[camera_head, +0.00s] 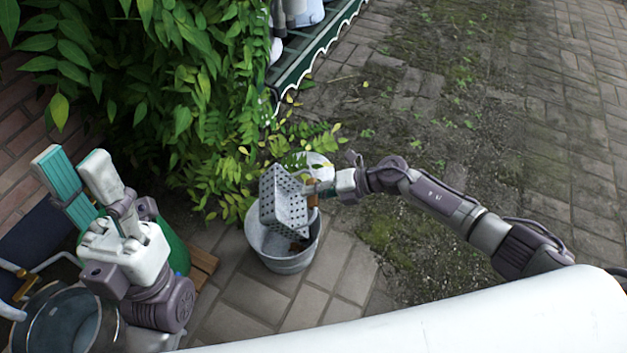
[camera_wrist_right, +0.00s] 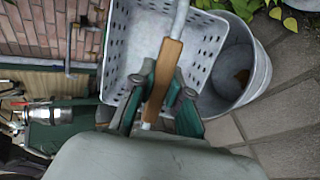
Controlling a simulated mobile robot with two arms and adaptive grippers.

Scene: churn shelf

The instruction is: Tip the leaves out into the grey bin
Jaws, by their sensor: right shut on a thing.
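A pale grey perforated basket (camera_head: 283,206) is tilted on its side above the grey metal bin (camera_head: 252,238). My right gripper (camera_head: 316,191) is shut on the basket's wooden handle, which shows in the right wrist view (camera_wrist_right: 165,70). The part of the basket's inside (camera_wrist_right: 145,25) seen there shows no leaves. A brown leaf (camera_wrist_right: 242,76) lies inside the bin; brown leaves (camera_head: 298,246) also show there in the head view. My left gripper (camera_head: 84,182) is at the left, away from the basket, its fingers apart and empty.
A white bucket (camera_head: 318,165) stands behind the bin. Leafy plants (camera_head: 190,90) fill the back left. A dark metal tub (camera_head: 70,318) and a green container (camera_head: 178,250) stand near my left arm.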

